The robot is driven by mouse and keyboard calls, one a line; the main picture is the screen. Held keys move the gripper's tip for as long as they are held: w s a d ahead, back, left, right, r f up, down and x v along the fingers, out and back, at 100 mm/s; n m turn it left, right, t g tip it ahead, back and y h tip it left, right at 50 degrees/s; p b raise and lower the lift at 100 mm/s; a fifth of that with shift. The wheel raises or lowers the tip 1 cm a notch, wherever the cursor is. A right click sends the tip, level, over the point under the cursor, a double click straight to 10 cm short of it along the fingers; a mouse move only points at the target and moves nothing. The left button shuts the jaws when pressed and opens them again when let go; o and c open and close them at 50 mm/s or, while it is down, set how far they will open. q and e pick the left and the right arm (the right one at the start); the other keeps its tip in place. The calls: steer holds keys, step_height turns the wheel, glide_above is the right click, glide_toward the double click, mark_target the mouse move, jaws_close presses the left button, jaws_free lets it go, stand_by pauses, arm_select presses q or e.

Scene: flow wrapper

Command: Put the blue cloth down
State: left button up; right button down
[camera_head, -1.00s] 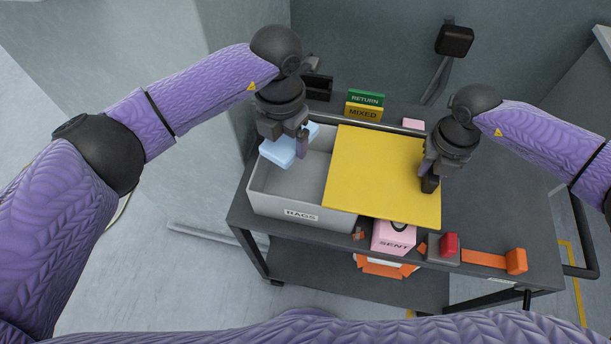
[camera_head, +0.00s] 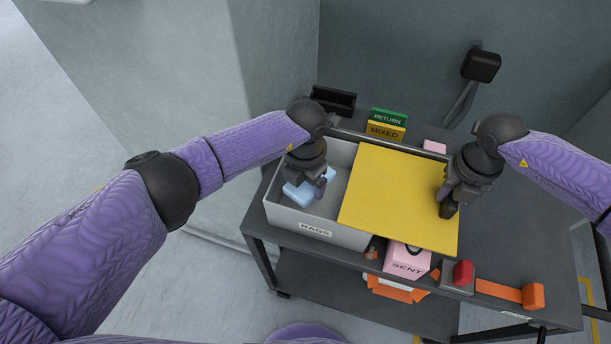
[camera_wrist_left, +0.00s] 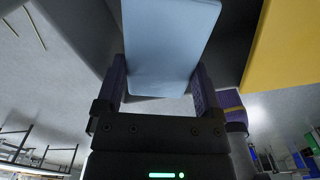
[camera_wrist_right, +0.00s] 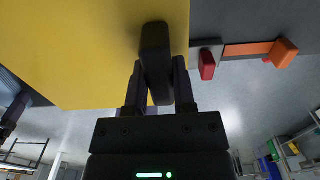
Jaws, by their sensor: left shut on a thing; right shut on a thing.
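The folded light-blue cloth (camera_head: 298,194) is between the fingers of my left gripper (camera_head: 318,188), which is shut on it. In the head view the cloth is inside the left part of the grey bin labelled RAGS (camera_head: 345,238), below the rim. The cloth fills the middle of the left wrist view (camera_wrist_left: 170,45). Whether it touches the bin floor is hard to tell. My right gripper (camera_head: 447,208) is shut on a black handle (camera_wrist_right: 155,62) on the yellow panel (camera_head: 395,200).
Green RETURN and yellow MIXED signs (camera_head: 386,124) stand behind the bin. A pink SENT box (camera_head: 408,262) is at the front, below the panel. A red button (camera_head: 463,273) and an orange block (camera_head: 533,296) sit at the cart's front right.

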mark_target(306, 183)
arm_select(q)
steer(key=o, duration=0.9)
steer(key=shift+f, duration=0.1)
step_height(306, 183, up, 13)
steer(key=shift+r, duration=0.15)
arm_select(e)
steer(key=w+a, duration=0.1)
steer(key=a, duration=0.3)
steer(key=w+a+b, duration=0.1)
steer(key=a, duration=0.4)
steer(key=w+a, duration=0.2)
steer(key=a, duration=0.2)
steer(key=shift+a+b, duration=0.3)
steer(key=shift+a, duration=0.1)
arm_select(q)
steer(key=shift+f, duration=0.9)
arm_select(e)
steer(key=shift+c, duration=1.8)
jaws_free()
